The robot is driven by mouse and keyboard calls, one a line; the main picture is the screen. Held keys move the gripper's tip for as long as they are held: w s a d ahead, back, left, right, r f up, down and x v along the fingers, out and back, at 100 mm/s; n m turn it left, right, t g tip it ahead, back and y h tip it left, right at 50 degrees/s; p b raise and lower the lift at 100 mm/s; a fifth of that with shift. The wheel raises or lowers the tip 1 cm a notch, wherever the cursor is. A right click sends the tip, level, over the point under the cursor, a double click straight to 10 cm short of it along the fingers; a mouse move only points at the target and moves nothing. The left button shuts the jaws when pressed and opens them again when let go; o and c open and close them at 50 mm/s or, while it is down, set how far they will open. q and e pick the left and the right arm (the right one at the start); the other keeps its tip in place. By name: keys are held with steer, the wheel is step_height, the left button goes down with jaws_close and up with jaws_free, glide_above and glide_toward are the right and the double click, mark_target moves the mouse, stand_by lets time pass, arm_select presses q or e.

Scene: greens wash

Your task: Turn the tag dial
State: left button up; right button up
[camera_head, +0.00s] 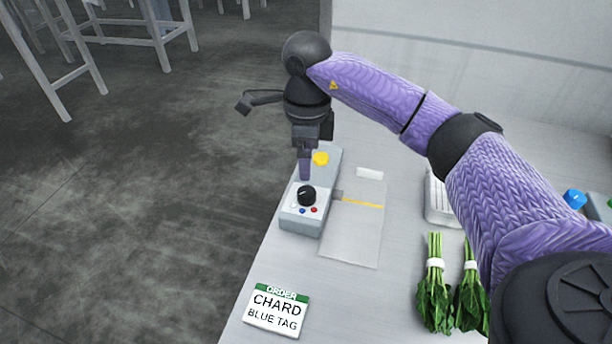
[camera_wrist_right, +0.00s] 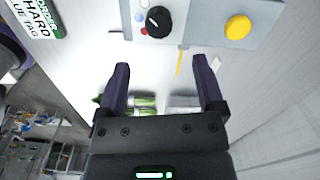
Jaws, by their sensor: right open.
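The black tag dial (camera_head: 306,195) sits on top of a grey box (camera_head: 300,222) near the table's left edge. White, blue and red dots are marked beside the dial. A yellow button (camera_head: 320,158) is on the same box, farther back. My right gripper (camera_head: 305,172) is above the box, behind the dial in the head view. In the right wrist view the dial (camera_wrist_right: 157,22) lies beyond the fingertips, and the gripper (camera_wrist_right: 162,75) is open with nothing between its fingers. My left gripper is not in view.
An order card (camera_head: 275,310) reading "CHARD BLUE TAG" lies at the front left. Bunches of greens (camera_head: 435,290) with white bands lie to the right. A clear sheet with a yellow strip (camera_head: 360,204) is beside the box. A white basket (camera_head: 437,200) is partly behind my right arm.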

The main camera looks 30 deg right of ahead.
mark_target(307, 191)
step_height(307, 191, down, 8)
steer(key=shift+s+r+b, duration=0.1)
steer(key=shift+r+b, duration=0.1)
steer(key=shift+b, duration=0.65)
steer(key=shift+f, duration=0.35)
steer(key=c, duration=0.9)
steer(key=shift+c, duration=1.3)
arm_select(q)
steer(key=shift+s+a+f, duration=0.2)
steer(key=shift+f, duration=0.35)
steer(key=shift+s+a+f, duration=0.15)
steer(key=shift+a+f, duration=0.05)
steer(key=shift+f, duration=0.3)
arm_select(e)
jaws_close()
